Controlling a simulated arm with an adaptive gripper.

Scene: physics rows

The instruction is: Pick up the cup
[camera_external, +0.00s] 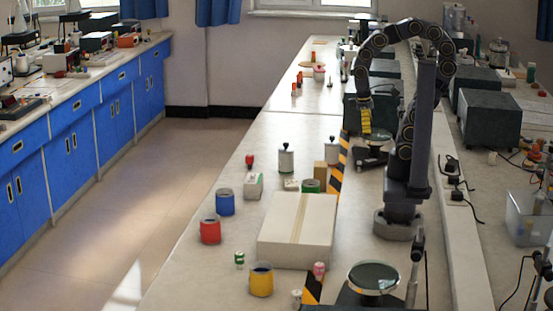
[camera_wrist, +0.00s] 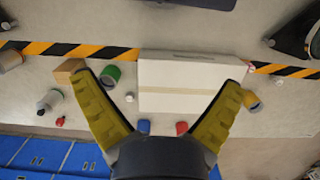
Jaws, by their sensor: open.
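Several cup-like round containers stand on the bench, and I cannot tell which one the task means. They are a blue one (camera_external: 225,203), a red one (camera_external: 210,231), a yellow one (camera_external: 261,281) and a green one (camera_external: 311,186) partly hidden behind a box. In the wrist view the green one (camera_wrist: 110,76) shows by the left finger, the yellow one (camera_wrist: 251,101) by the right finger. The blue one (camera_wrist: 143,127) and red one (camera_wrist: 182,128) are partly hidden by my gripper body. My gripper (camera_external: 365,129) is open and empty, raised above the bench; its yellow fingers (camera_wrist: 158,80) spread wide.
A large white box (camera_external: 298,228) lies amid the containers. A tan block (camera_external: 320,172), white canisters (camera_external: 286,160) and small bottles (camera_external: 239,258) stand around it. Black-yellow tape (camera_external: 338,178) runs along the bench. A round dish on a stand (camera_external: 373,277) is at the front right.

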